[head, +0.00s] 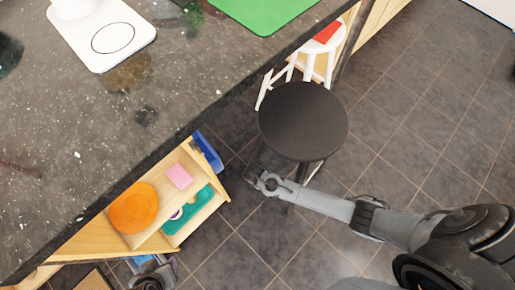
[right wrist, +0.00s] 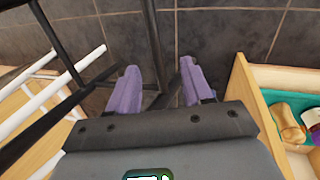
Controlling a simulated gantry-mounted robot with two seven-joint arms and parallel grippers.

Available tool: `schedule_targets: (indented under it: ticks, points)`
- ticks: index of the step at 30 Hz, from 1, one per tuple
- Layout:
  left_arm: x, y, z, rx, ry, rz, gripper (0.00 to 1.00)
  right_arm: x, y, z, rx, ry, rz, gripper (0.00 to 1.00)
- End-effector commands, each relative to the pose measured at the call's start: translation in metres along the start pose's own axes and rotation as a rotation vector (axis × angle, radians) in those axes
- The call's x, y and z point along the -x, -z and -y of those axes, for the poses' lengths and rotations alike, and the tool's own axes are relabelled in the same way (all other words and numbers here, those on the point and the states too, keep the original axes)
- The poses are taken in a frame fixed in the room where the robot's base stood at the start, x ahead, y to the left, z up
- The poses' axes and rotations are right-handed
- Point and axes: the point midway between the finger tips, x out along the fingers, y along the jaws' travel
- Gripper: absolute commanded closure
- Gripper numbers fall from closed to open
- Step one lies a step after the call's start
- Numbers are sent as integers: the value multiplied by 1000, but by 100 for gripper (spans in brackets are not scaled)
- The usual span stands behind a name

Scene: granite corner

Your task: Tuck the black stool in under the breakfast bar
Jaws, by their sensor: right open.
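The black stool (head: 303,120) stands upright on the floor beside the dark granite breakfast bar (head: 120,125), its round seat just out from the bar's edge. My right gripper (head: 266,182) is low beside the stool's legs, below the seat in the head view. In the right wrist view its two purple fingers (right wrist: 154,88) are open. A thin black stool leg (right wrist: 152,40) shows between or just beyond them; I cannot tell if it touches either finger. A grey part of what looks like my left gripper (head: 152,274) shows at the bottom left; its fingers are unclear.
A white stool (head: 326,48) with a red top stands beyond the black one. Tiled floor (head: 420,130) is clear to the right.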

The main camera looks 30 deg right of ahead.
Motion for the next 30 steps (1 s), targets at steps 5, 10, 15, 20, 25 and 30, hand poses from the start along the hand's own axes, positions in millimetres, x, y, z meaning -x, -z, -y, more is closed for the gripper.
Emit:
schedule_targets:
  ticks: [5,10,15,20,25,30]
  points:
    - [-29,-10,-4,8,-7,2,57,-18,22,-4,-8,-15,-33,50]
    - [-36,-13,-5,11,-10,3,57,-19,31,-6,-13,-20,-48,50]
    - [-36,-12,-4,10,-9,0,57,-18,33,-7,-15,-21,-51,50]
    - [-36,-12,-3,6,-6,0,57,-18,33,-7,-15,-21,-50,50]
    - [-37,-12,-2,1,-1,1,57,-20,33,-7,-15,-21,-50,50]
    - [-45,-15,-2,-2,1,1,57,-34,34,-7,-15,-20,-50,50]
